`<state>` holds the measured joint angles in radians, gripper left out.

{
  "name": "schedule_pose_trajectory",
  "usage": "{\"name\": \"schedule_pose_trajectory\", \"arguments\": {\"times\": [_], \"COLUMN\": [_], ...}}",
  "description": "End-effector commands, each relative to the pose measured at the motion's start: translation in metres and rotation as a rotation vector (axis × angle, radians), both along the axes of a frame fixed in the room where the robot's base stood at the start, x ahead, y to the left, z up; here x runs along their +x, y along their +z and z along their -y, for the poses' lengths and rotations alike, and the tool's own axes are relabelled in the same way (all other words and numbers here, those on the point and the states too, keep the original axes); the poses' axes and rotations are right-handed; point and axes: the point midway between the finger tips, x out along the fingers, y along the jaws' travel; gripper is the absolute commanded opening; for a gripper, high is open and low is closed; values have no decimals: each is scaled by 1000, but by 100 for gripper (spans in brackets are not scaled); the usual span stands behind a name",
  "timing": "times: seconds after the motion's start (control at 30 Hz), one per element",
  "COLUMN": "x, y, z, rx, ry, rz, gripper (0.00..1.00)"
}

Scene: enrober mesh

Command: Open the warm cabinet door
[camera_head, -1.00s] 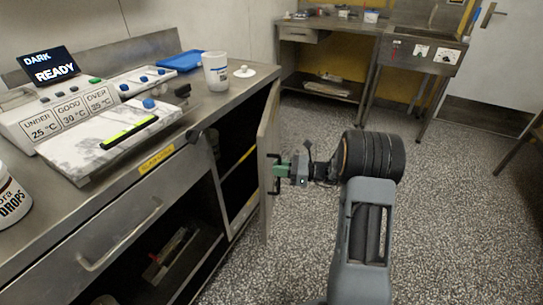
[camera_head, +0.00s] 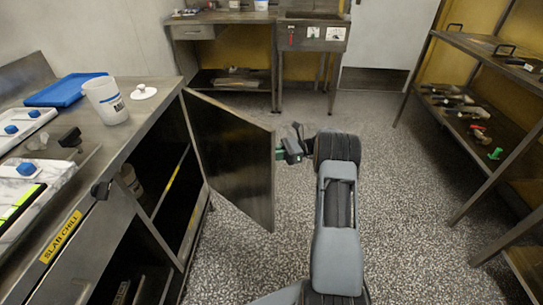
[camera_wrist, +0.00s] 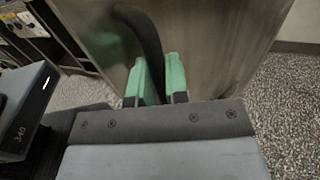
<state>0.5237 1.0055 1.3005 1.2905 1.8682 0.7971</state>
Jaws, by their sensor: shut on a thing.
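The cabinet door (camera_head: 232,158) stands swung out from the steel counter, its dark inner face in view in the head view. In the wrist view its steel outer face (camera_wrist: 215,45) fills the upper middle. My gripper (camera_wrist: 161,80) has green fingers closed around a dark bar handle (camera_wrist: 138,28) on that face. In the head view my gripper (camera_head: 281,154) is at the door's free edge, mostly hidden behind it, and the handle is hidden. The cabinet opening (camera_head: 165,205) shows shelves and a pale container (camera_head: 130,180) inside.
The counter holds a white cup (camera_head: 106,101), a lid (camera_head: 143,92), a blue tray (camera_head: 65,89) and a control panel (camera_head: 22,122). A yellow label (camera_head: 61,237) marks its front. A shelf rack (camera_head: 480,110) stands right. The speckled floor (camera_head: 420,215) between is clear.

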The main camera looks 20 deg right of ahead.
Motion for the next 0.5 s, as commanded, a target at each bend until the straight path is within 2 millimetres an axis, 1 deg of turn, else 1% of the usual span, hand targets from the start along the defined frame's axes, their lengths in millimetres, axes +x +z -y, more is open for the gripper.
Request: {"name": "schedule_pose_trajectory", "arguments": {"times": [0.03,0.47,0.5], "x": [4,4,4], "y": [2,2,3], "z": [-1,2,2], "rx": [-1,-3,-3], "ry": [-3,-9,-9], "rz": [2,5,5], "gripper": [0,0,18]}}
